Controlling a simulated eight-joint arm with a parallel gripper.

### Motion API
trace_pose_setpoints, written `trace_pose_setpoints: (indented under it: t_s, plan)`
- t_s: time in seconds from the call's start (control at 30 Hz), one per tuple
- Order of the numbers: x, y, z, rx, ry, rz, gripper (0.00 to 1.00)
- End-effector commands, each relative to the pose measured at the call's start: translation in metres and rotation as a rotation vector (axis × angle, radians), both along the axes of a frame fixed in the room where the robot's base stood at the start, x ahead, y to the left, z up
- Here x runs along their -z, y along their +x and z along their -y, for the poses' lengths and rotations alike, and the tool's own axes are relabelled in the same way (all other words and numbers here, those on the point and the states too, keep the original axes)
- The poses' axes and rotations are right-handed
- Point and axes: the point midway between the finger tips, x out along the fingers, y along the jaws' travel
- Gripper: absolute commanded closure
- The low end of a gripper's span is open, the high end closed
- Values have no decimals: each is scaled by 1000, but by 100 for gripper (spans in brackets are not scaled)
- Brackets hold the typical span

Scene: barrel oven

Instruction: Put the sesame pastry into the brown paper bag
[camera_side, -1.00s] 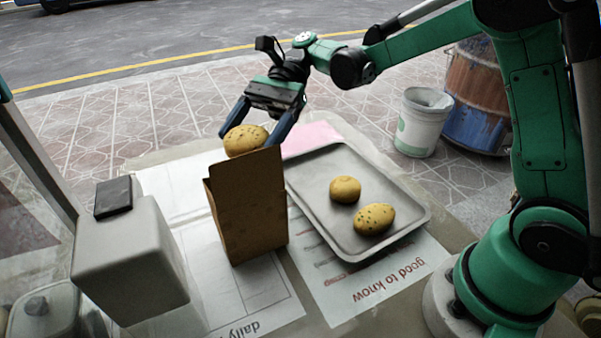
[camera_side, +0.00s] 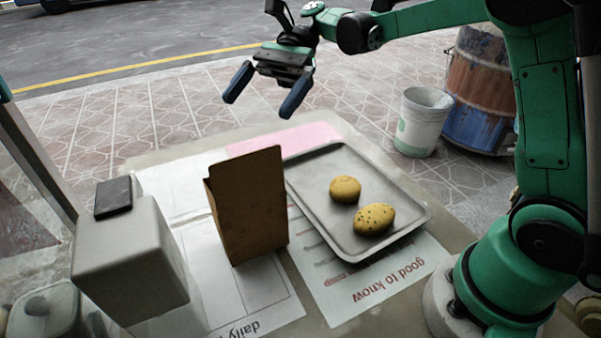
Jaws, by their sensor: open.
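The brown paper bag (camera_side: 248,210) stands upright on the table, left of the tray. Its inside is hidden from this side. My gripper (camera_side: 266,94) is open and empty, high above and behind the bag, fingers pointing down. A speckled, sesame-like pastry (camera_side: 374,219) lies on the metal tray (camera_side: 310,165). A plainer round pastry (camera_side: 345,190) lies just behind it. The speckled pastry seen earlier at the bag's mouth is out of sight.
A grey box-shaped holder (camera_side: 130,262) with a dark top stands left of the bag. Printed sheets (camera_side: 372,278) lie flat on the table. A white bucket (camera_side: 422,120) and a rusty barrel (camera_side: 480,90) stand on the pavement behind.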

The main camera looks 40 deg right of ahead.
Motion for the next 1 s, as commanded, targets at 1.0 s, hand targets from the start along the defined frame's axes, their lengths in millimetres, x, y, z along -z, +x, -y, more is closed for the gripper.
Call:
trace_pose_setpoints:
  t_s: [1.0]
  plan:
    - [13, -42, 6, -100, -447, 683, 0]
